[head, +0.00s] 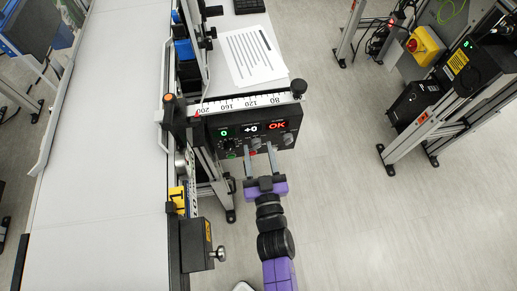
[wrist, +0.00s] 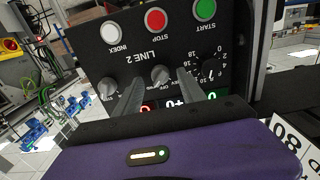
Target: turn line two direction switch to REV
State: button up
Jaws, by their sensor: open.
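The line two control box (head: 235,146) is a black panel in the head view, with lit readouts 0, +0 and OK. In the wrist view its face appears upside down, marked LINE 2 (wrist: 139,57). A small grey rotary switch (wrist: 160,75) sits below that label, with tiny lettering around it that I cannot read fully; its setting is unclear. My gripper (head: 259,149) is in front of the panel. In the wrist view its two fingers (wrist: 158,82) are apart, one on each side of the switch. I cannot tell whether they touch it.
Green START (wrist: 205,9), red STOP (wrist: 155,19) and white INDEX (wrist: 109,32) buttons line the panel. A dial (wrist: 209,68) is close to the right finger. The conveyor belt (head: 105,130) runs at left.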

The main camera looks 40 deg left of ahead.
jog(key=shift+w+a, duration=0.3)
jog(key=shift+a, duration=0.1)
jog(key=shift+c, duration=0.2)
grip_shut()
